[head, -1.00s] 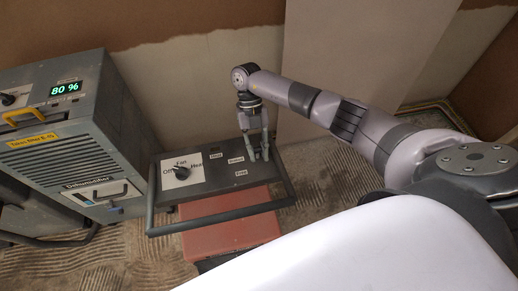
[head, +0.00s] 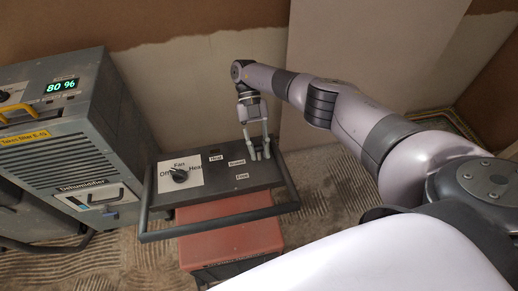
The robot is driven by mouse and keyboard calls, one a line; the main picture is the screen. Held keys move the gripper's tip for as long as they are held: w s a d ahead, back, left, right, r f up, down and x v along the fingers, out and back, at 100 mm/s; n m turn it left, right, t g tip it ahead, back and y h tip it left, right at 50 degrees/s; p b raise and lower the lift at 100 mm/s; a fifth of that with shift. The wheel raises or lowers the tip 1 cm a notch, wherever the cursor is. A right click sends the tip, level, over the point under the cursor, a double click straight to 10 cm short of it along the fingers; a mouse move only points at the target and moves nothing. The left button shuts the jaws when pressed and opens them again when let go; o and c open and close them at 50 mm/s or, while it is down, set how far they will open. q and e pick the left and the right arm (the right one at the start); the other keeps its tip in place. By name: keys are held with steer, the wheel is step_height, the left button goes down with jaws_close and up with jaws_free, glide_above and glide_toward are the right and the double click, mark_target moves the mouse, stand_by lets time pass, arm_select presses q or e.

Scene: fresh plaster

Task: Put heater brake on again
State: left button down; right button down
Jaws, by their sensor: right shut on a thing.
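The heater is a red box (head: 232,241) with a dark top panel (head: 215,199) and a grey bar handle (head: 215,229) around its front. My right gripper (head: 260,155) points down at the panel's right end, beside the Braked label. Its fingers are shut on a small part there, probably the brake lever, which they mostly hide. My left gripper is not in view.
A grey dehumidifier (head: 75,150) with an 80 % display stands close to the heater's left. A wall with part-plastered finish (head: 200,90) rises behind. The ridged floor (head: 335,215) to the heater's right is clear.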

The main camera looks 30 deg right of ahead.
mark_target(259, 150)
steer(key=c, duration=1.4)
jaws_free()
step_height(259, 150, up, 10)
steer(key=shift+s+f, duration=0.1)
